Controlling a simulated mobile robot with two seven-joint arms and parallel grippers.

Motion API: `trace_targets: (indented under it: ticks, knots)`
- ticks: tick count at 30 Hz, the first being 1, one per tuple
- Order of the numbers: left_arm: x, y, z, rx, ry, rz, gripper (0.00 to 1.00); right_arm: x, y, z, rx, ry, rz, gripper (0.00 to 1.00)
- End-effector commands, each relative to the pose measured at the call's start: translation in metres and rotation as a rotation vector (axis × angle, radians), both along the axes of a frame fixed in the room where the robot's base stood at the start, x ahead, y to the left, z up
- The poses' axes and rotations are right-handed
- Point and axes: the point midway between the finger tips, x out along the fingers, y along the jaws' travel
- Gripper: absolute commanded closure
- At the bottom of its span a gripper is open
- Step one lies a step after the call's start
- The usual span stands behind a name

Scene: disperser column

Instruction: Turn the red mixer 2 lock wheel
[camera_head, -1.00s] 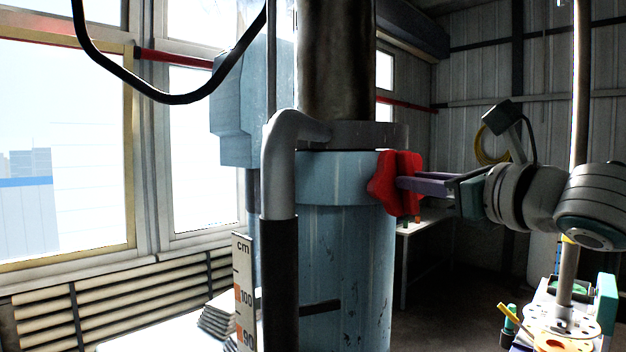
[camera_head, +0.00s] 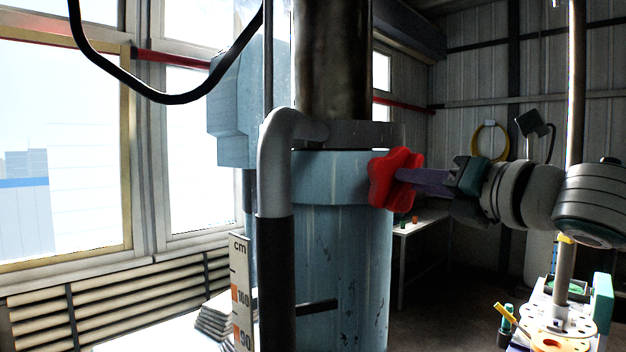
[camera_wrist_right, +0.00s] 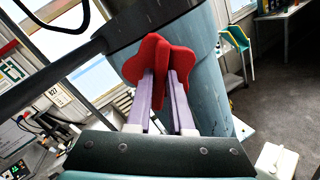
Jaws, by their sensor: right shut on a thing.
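The red lock wheel (camera_head: 393,178) is a lobed knob on the right side of the blue-grey mixer column (camera_head: 345,250), just below its upper collar. It also shows in the right wrist view (camera_wrist_right: 160,62), beyond the fingers. My right gripper (camera_head: 412,178) comes in from the right and its purple fingers are shut on the wheel. In the right wrist view the two fingers (camera_wrist_right: 165,97) reach the wheel's lobes, and the dark green palm fills the bottom. The fingertips are partly hidden by the wheel. My left gripper is not in view.
A grey bent pipe (camera_head: 275,165) runs down the column's front left beside a cm scale (camera_head: 241,290). A black cable (camera_head: 170,98) hangs at upper left. A pole and a table with round discs (camera_head: 560,322) stand at lower right. A white bench (camera_head: 415,228) stands behind.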

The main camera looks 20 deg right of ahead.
Motion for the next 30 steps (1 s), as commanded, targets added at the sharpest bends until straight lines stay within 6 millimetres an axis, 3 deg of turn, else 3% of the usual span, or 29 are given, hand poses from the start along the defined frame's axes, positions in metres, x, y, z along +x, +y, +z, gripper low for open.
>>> trace_targets:
  ticks: [30]
  knots:
    - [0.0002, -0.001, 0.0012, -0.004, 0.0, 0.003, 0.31, 0.0001, -0.003, -0.0033, 0.968, 0.041, -0.001, 1.0]
